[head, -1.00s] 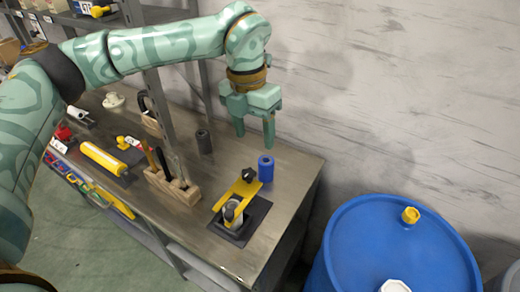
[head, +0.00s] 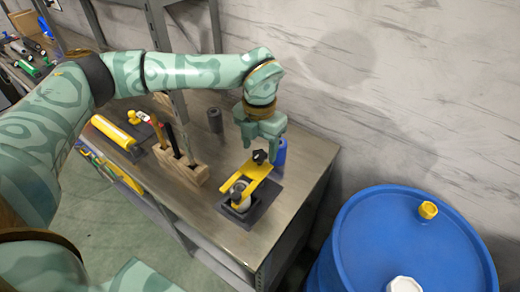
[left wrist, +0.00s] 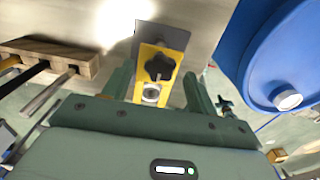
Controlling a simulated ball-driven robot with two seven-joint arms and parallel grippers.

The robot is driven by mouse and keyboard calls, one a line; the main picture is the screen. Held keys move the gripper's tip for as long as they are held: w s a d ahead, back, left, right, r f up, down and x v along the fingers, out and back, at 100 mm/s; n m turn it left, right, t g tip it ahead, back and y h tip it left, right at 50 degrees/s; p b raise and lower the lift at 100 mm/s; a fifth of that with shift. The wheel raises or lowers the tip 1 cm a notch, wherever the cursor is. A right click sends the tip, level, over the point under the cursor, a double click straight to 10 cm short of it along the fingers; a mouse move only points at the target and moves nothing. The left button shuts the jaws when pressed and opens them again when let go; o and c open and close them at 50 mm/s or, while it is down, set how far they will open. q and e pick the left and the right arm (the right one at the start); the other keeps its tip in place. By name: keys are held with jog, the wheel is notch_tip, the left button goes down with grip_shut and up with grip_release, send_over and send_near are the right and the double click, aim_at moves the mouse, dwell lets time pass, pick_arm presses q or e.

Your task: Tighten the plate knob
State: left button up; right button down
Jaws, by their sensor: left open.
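The plate lies over a grey round part on a dark square base (head: 262,206) on the bench. My left gripper (head: 260,149) is open and points down close above the knob. In the left wrist view, the star-shaped knob (left wrist: 160,63) and the yellow plate (left wrist: 178,66) show beyond and between the two spread fingers (left wrist: 158,82). The fingers do not appear to touch the knob, though the exact gap is unclear. My right gripper is out of view.
A blue cylinder (head: 281,153) stands just behind the knob, close to my left gripper. A wooden tool block (head: 183,173) and a dark cylinder (head: 215,121) stand to the left. A blue barrel (head: 385,250) stands right of the bench (head: 312,165).

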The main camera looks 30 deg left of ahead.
pick_arm(q)
jog(key=shift+f, duration=0.65)
jog(key=c, duration=1)
jog(key=shift+r, duration=0.1)
